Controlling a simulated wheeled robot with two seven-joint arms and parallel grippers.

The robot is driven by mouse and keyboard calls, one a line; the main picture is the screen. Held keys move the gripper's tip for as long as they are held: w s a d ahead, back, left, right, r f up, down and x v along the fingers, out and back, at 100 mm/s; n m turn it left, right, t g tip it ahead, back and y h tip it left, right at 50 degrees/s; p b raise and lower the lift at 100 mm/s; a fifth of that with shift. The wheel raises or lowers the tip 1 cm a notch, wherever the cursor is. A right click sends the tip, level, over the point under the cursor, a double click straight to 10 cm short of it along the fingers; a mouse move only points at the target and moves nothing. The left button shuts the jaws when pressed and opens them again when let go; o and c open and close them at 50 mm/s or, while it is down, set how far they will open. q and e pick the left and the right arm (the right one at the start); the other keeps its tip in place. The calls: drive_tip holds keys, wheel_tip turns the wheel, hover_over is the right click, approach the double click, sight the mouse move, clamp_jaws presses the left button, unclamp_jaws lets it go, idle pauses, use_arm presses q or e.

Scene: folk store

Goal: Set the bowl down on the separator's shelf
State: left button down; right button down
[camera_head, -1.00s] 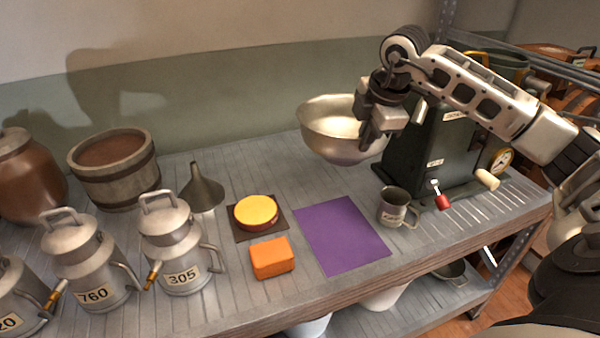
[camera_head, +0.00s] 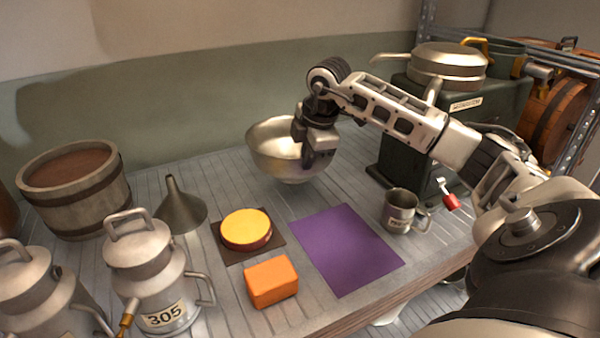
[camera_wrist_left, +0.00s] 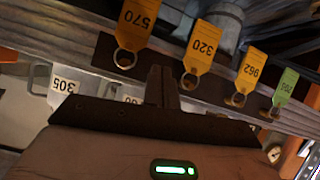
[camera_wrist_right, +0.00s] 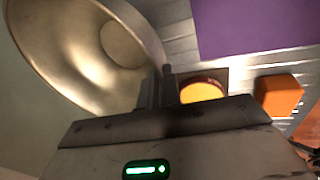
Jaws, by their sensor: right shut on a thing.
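A wide metal bowl (camera_head: 268,150) hangs from my right gripper (camera_head: 312,160), which is shut on its right rim. The right wrist view shows the rim between the fingers and the bowl's inside (camera_wrist_right: 60,45). The bowl looks level and above the counter; the exact gap is unclear. The dark green separator (camera_head: 398,150) stands to the right of the bowl, partly behind my right arm, with a lidded metal pan (camera_head: 447,62) on top. I cannot make out its shelf. My left gripper (camera_wrist_left: 163,85) shows only in the left wrist view, shut and empty, near hanging number tags.
On the counter are an orange block (camera_head: 270,281), a yellow round (camera_head: 245,228), a purple mat (camera_head: 345,248), a metal mug (camera_head: 399,211) and a funnel (camera_head: 180,208). Milk cans (camera_head: 145,265) and a wooden tub (camera_head: 75,190) stand left. The purple mat is bare.

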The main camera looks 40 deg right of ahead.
drive_tip(key=b+x, duration=0.1)
drive_tip(key=x, duration=0.1)
drive_tip(key=shift+a+f, duration=0.1)
drive_tip(key=shift+f, duration=0.35)
drive_tip(key=shift+f+b, duration=0.3)
drive_tip(key=shift+b, duration=0.25)
drive_tip(key=shift+s+r, duration=0.2)
drive_tip(key=c, duration=1.6)
unclamp_jaws()
drive_tip(key=shift+f, duration=0.1)
drive_tip(key=p, duration=0.2)
approach(304, 173)
drive_tip(key=v, duration=0.4)
drive_tip(key=shift+s+f, duration=0.15)
